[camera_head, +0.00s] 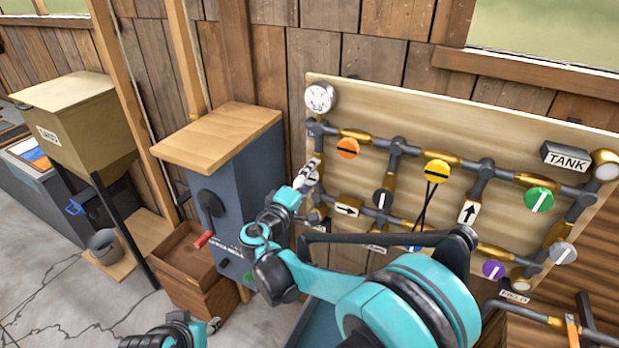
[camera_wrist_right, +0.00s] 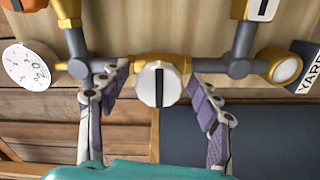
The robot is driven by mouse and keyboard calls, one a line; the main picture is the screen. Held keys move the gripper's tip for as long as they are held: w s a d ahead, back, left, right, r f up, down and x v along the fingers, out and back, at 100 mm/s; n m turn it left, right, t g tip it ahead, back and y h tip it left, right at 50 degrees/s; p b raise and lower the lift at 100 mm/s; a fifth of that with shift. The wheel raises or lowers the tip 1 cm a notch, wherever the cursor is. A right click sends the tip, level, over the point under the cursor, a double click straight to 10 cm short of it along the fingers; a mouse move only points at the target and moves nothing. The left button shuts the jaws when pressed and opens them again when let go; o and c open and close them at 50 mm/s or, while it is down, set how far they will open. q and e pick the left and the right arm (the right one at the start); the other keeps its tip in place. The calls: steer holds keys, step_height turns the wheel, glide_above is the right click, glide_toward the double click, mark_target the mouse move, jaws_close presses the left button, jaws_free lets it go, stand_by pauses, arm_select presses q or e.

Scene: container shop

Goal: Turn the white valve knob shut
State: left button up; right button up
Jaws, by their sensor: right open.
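The white valve knob (camera_wrist_right: 158,84) faces the right wrist view, with a black bar standing upright on it, across the sideways pipe behind. In the head view the white knob (camera_head: 313,178) is small and partly covered by my right gripper (camera_head: 307,174). My right gripper (camera_wrist_right: 158,78) is open, with one finger on each side of the knob. A gap shows between the knob and each finger. A teal part of my left arm shows at the bottom of the head view; its jaws are not clear.
The pipe board (camera_head: 410,105) carries an orange knob (camera_head: 347,148), a yellow knob (camera_head: 437,171), a green knob (camera_head: 539,199), a purple knob (camera_head: 494,270) and a gauge (camera_head: 319,98). A grey-blue cabinet (camera_head: 232,180) with a red-handled crank stands left of my right arm.

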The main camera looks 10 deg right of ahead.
steer(key=v, duration=1.2)
steer(key=s+d+f+m+g+y+b, duration=0.25)
steer(key=s+d+f, duration=0.2)
steer(key=d, duration=0.35)
steer(key=s+d+f+m+g+y+b, duration=0.1)
steer(key=s+d+f+g+b, duration=0.2)
steer(key=d+f, duration=0.35)
steer(key=s+f+m+g+y+b, duration=0.2)
steer(key=s+f+m+y, duration=0.3)
steer(key=s+f, duration=0.4)
steer(key=s+d+y, duration=0.1)
steer(key=s, duration=0.3)
steer(key=shift+s, duration=0.35)
steer(key=shift+y, duration=0.25)
